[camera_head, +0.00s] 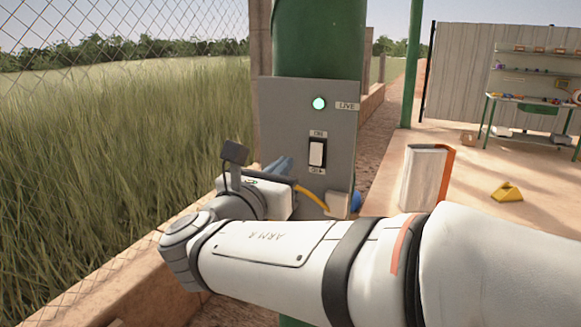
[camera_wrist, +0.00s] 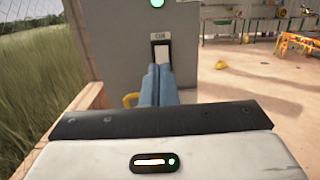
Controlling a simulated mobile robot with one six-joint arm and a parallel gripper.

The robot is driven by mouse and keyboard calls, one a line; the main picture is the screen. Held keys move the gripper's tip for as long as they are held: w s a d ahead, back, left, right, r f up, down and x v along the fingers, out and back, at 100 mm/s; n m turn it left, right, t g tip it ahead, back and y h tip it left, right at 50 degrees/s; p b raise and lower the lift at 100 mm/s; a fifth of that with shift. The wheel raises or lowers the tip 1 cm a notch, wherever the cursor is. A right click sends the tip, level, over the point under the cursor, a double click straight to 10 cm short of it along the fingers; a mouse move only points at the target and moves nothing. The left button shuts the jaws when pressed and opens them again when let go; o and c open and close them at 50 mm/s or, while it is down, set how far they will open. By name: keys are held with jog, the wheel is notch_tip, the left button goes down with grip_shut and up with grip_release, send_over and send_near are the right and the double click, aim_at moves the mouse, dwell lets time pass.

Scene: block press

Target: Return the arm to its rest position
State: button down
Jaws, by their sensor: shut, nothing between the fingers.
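My arm reaches across the lower part of the head view from the right. My gripper (camera_head: 282,165) is at its far end, with blue fingers pointing at a grey panel (camera_head: 283,108) on a green post. In the wrist view the fingers (camera_wrist: 155,83) lie together, shut and empty, just below a rocker switch. That switch (camera_head: 317,152) is white in a black frame, between ON and OFF labels. In the head view the fingertips are left of the switch and appear apart from it. A lamp (camera_head: 319,103) beside a LIVE label glows pale green.
A chain-link fence and tall grass (camera_head: 110,150) are at left, above a low wall. A white and orange box (camera_head: 425,178) and a yellow object (camera_head: 507,191) are at right, before a workbench (camera_head: 530,105).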

jog(key=shift+d, duration=0.1)
jog(key=s+d+f+m+g+h, duration=0.25)
jog(key=d+f+m+g, duration=0.8)
jog(key=d, duration=0.65)
jog(key=s+d+f+m+g+y, duration=0.1)
jog(key=s+f+m+y, duration=0.3)
jog(key=m, duration=0.6)
jog(key=s+d+f+m+g+y, duration=0.2)
jog(key=s+f+m+y, duration=0.3)
jog(key=s+f+m, duration=0.3)
notch_tip(320, 180, down, 3)
jog(key=m+g, duration=0.1)
jog(key=m, duration=0.2)
jog(key=shift+s+d, duration=0.2)
jog(key=shift+s, duration=0.05)
